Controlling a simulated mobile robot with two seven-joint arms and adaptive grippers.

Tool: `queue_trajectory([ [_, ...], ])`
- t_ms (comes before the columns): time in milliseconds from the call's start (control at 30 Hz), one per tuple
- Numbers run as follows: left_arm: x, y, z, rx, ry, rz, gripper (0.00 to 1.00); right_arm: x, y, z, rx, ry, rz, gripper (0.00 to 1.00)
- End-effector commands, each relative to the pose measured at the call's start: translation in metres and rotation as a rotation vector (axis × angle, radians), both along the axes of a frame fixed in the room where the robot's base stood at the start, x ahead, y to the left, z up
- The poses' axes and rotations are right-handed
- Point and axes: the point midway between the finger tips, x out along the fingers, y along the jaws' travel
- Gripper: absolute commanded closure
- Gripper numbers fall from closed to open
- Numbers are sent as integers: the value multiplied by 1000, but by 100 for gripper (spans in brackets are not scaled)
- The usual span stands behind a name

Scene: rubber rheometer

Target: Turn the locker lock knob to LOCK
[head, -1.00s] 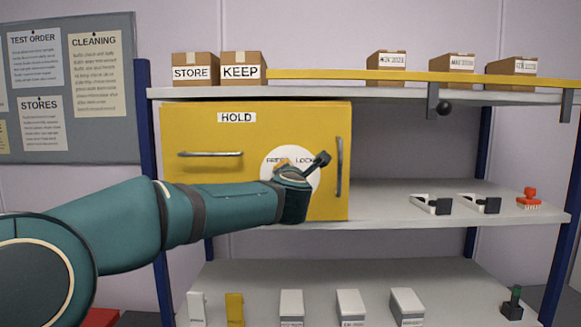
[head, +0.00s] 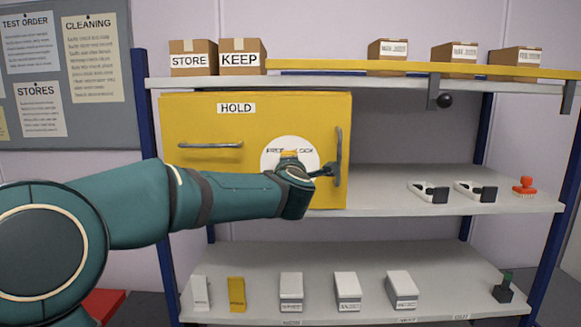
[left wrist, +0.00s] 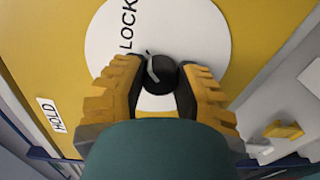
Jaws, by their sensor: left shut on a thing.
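The yellow locker (head: 205,125), labelled HOLD, stands shut on the middle shelf. On its front is a white round dial plate (head: 272,150) lettered FREE and LOCK, partly covered by my left gripper (head: 290,156). In the left wrist view the dial plate (left wrist: 205,35) shows the word LOCK, and the dark round lock knob (left wrist: 160,76) has a thin pale mark. My left gripper's yellow-padded fingers (left wrist: 163,84) are shut on the knob, one on each side. The knob is hidden in the head view, and I cannot tell where it points. My right gripper is not in view.
The locker has a horizontal handle (head: 210,145) at left and a vertical handle (head: 338,157) close to my wrist. Cartons line the top shelf, including STORE (head: 189,62) and KEEP (head: 240,59). Several small boxes stand on the bottom shelf. The middle shelf (head: 390,180) is partly clear.

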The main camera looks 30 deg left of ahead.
Motion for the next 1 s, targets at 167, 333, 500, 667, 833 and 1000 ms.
queue_trajectory([
  [167,0,0,3,2,-6,0,100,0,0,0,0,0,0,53],
  [333,0,0,3,2,-6,0,39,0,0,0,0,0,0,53],
  [500,0,0,2,1,-3,-1,35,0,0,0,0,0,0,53],
  [667,-1,-1,1,0,-2,-1,35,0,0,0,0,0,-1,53],
  [833,-12,-8,3,0,-4,-2,35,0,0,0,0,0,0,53],
  [1000,-40,-24,4,0,-5,-2,35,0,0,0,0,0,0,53],
])
